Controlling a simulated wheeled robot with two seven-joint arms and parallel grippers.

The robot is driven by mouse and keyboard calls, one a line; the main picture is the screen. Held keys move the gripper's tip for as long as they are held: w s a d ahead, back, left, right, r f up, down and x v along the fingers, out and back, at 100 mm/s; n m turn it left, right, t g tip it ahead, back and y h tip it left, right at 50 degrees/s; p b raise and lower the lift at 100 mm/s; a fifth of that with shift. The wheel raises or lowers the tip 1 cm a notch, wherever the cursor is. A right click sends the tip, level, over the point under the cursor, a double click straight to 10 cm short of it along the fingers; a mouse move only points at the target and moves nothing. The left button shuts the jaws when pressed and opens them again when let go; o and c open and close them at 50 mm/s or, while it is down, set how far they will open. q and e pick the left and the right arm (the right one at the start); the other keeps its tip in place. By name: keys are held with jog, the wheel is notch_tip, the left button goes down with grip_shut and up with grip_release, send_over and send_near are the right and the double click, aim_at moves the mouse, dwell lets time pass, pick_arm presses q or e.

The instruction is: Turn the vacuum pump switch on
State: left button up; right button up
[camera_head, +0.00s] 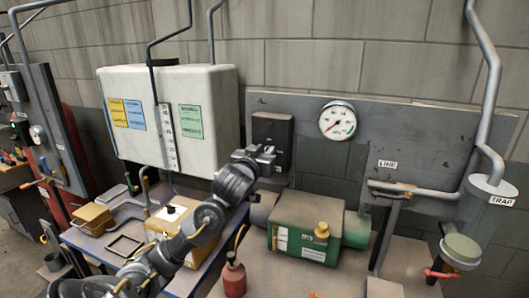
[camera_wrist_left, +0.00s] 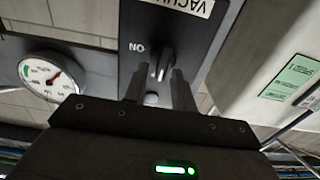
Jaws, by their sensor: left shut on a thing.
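The vacuum pump switch is a black box (camera_head: 272,128) on the grey panel, left of the round gauge in the head view. In the left wrist view, its dark plate (camera_wrist_left: 165,30) shows upside down, with an "ON" mark and a label whose visible part reads "VACU". A small dark lever (camera_wrist_left: 161,58) stands out from the plate. My left gripper (camera_head: 264,156) is at the lower part of the box and partly covers it. In the wrist view its two fingers (camera_wrist_left: 160,82) are closed around the lever, one on each side. My right gripper is not in view.
A round white gauge (camera_head: 338,120) is beside the switch, and a large white tank (camera_head: 190,85) is on the left. Below are a green pump (camera_head: 300,238) and a red bottle (camera_head: 234,278). Pipes and a trap (camera_head: 492,190) stand at the right.

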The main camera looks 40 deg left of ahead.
pick_arm(q)
jog(key=shift+w+d+f+m+b, duration=0.2)
jog(key=shift+m+b, duration=0.85)
jog(key=shift+m, duration=1.9)
jog(key=shift+d+f+m+b, duration=0.3)
jog(key=shift+m+b, duration=0.75)
jog(key=shift+m, duration=1.95)
jog(key=shift+w+d+f+m+b, duration=0.2)
jog(key=shift+m+b, duration=0.85)
jog(key=shift+m, duration=1.9)
jog(key=shift+s, duration=0.1)
jog(key=o, duration=1)
jog(key=shift+f, duration=0.15)
jog(key=shift+c, duration=0.2)
jog(key=shift+d, duration=0.1)
